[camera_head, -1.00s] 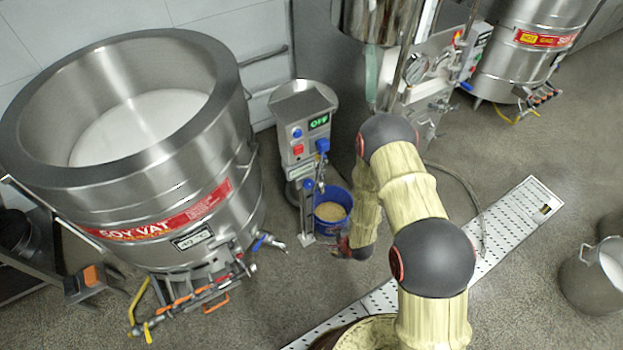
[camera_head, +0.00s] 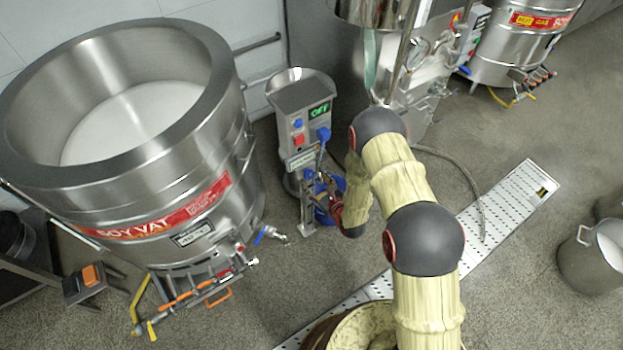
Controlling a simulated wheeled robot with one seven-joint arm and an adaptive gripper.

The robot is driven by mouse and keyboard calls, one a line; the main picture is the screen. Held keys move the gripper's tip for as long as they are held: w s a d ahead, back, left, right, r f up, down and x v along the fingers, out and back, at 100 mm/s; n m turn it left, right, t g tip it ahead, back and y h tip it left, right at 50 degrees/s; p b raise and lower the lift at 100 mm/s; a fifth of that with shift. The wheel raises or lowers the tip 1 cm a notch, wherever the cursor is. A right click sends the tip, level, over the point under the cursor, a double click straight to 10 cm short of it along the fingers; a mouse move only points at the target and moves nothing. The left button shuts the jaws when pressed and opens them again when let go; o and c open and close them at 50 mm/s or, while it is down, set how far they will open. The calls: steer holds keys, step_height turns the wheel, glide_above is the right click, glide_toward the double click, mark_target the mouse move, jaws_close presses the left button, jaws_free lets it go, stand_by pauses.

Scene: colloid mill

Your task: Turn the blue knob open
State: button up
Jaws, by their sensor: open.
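The grey colloid mill (camera_head: 296,122) stands in the middle with a metal hopper on top. Its green display (camera_head: 319,110) reads "OFF". A blue knob (camera_head: 323,133) sits at the right of its front panel, and a smaller blue button (camera_head: 298,124) sits above a red button. Another small blue part (camera_head: 308,174) shows lower, by the outlet. My gripper (camera_head: 322,190) is open at the mill's lower front, below the blue knob and apart from it. Its fingers are small and partly lost against the blue bucket (camera_head: 338,184), which they and my arm partly hide.
A big steel soy vat (camera_head: 130,190) with taps stands close on the left. A steel machine with gauges (camera_head: 417,52) and another vat (camera_head: 515,45) stand behind to the right. A floor drain grate (camera_head: 507,205) runs across the right. A pot (camera_head: 585,265) stands far right.

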mark_target(310, 176)
steer(key=shift+b+x, duration=0.4)
steer(key=shift+x, duration=1.6)
steer(key=shift+c, duration=0.2)
steer(key=c, duration=1.1)
